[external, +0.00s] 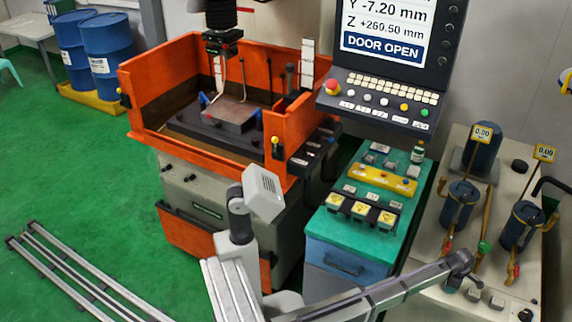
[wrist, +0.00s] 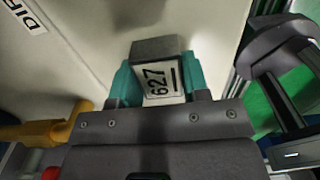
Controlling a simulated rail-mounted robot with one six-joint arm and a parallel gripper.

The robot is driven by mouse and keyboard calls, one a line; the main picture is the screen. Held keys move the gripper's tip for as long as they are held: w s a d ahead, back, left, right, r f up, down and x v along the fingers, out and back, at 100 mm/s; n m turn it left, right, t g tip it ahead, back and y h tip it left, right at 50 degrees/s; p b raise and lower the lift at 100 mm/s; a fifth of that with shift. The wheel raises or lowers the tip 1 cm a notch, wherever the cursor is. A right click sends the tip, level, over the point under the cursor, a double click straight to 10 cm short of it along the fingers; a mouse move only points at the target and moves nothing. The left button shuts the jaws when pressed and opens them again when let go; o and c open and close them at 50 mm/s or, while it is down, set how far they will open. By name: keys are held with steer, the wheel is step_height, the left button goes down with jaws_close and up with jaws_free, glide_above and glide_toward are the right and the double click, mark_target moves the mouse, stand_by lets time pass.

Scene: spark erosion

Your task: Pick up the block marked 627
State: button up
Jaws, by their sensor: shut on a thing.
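The block marked 627 (wrist: 163,80) is a small grey block with a white label, seen in the middle of the wrist view. My gripper (wrist: 158,85) is shut on it, with a teal finger against each side. The block's lower part is hidden by the gripper body. In the external view the end of my arm (external: 462,264) is over the front of the pale bench at the right. The held block is too small to make out for certain there. I cannot tell whether the block touches the bench.
The pale bench (external: 425,302) holds several small labelled blocks (external: 472,294) and blue cylinders with yellow gauges (external: 458,205). A teal cabinet (external: 325,228) with a yellow tray stands to its left. An orange-walled machine (external: 200,150) is further left. A dark bracket (wrist: 275,50) is right of the gripper.

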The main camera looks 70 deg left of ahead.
step_height(320, 180, up, 10)
steer(key=p, duration=1)
steer(key=shift+r, duration=0.15)
